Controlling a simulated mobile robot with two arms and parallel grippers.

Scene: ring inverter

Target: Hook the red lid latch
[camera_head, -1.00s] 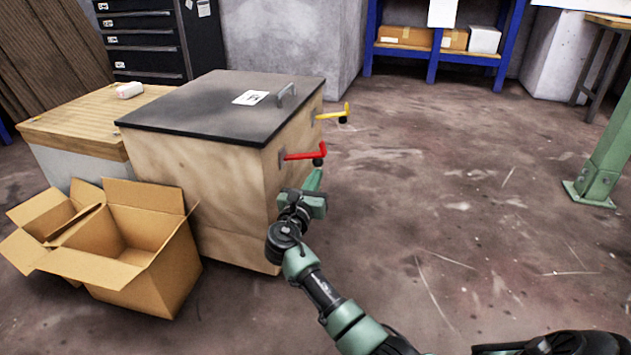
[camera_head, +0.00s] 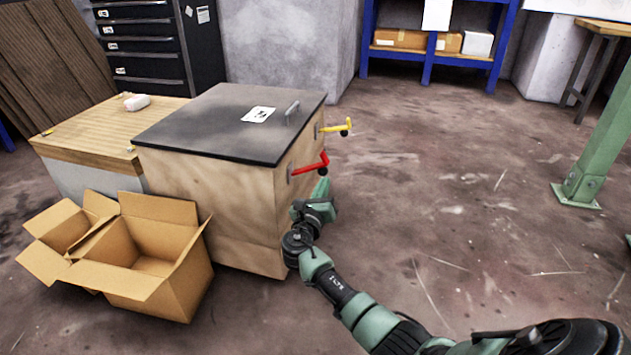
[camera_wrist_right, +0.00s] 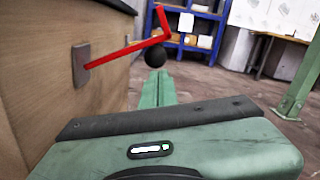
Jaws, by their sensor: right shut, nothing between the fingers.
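The red latch (camera_head: 310,167) sticks out from the right side of the wooden box (camera_head: 222,195), below its dark lid (camera_head: 230,122). The lid lies flat on the box. In the right wrist view the red latch (camera_wrist_right: 118,53) runs from a grey plate on the wood to a bent end with a black ball (camera_wrist_right: 155,59). My right gripper (camera_head: 321,187) is shut and empty, just below the latch's outer end. In the wrist view its green fingertips (camera_wrist_right: 158,76) point forward, just under the black ball; I cannot tell if they touch it. My left gripper is not in view.
A yellow latch (camera_head: 336,128) sticks out farther back on the same side. Open cardboard boxes (camera_head: 155,265) stand at the front left, beside a wood-topped cabinet (camera_head: 85,142). The floor to the right is clear up to a green post (camera_head: 592,165).

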